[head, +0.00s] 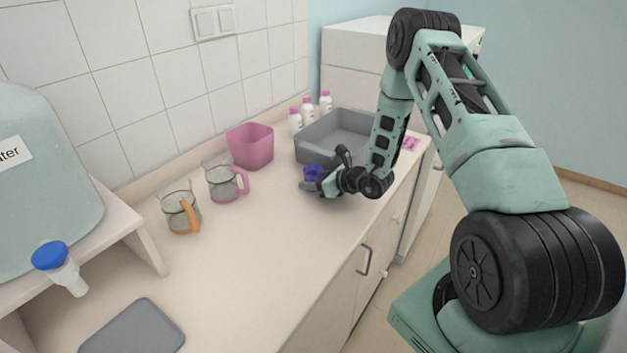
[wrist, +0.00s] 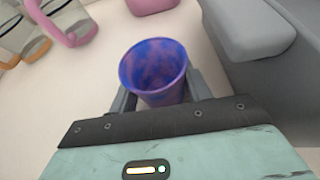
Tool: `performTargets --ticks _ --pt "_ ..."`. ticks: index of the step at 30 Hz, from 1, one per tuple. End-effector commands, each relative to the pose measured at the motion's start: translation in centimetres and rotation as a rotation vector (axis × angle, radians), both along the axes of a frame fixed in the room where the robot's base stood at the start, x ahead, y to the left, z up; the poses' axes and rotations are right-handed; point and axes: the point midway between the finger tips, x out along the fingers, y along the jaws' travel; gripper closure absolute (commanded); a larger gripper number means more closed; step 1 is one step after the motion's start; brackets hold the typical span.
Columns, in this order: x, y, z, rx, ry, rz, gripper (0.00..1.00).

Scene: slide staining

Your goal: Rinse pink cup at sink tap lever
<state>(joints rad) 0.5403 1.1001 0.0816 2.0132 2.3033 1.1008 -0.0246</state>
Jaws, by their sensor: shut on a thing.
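My gripper (head: 316,186) is shut on a small cup (wrist: 155,75), with one finger on each side in the wrist view. The cup is purple-pink with blue stains; its open mouth faces the wrist camera and no contents can be made out. In the head view the cup (head: 313,171) is small and partly hidden by my gripper, close in front of the grey basin. A large water container (head: 40,170) stands at the far left, with a blue-topped tap (head: 52,256) at its lower front. No other tap shows.
The grey basin (head: 312,154) and a pink bin (head: 250,148) stand at the back. A pink-handled jug (head: 222,180) and an orange-handled jug (head: 180,207) stand to the left. Several white bottles (head: 308,110) are behind. A grey flat tray (head: 135,328) lies front left. The middle counter is clear.

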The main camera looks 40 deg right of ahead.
Motion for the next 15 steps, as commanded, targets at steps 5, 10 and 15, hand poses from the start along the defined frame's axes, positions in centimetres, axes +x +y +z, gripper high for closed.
performTargets --ticks 5,10,15 --pt "-0.01 0.02 -0.23 0.000 0.000 0.000 0.32" --pt "-0.01 0.02 -0.22 0.000 0.000 0.000 0.30" --pt "0.00 0.02 0.01 0.000 0.000 0.001 0.30"
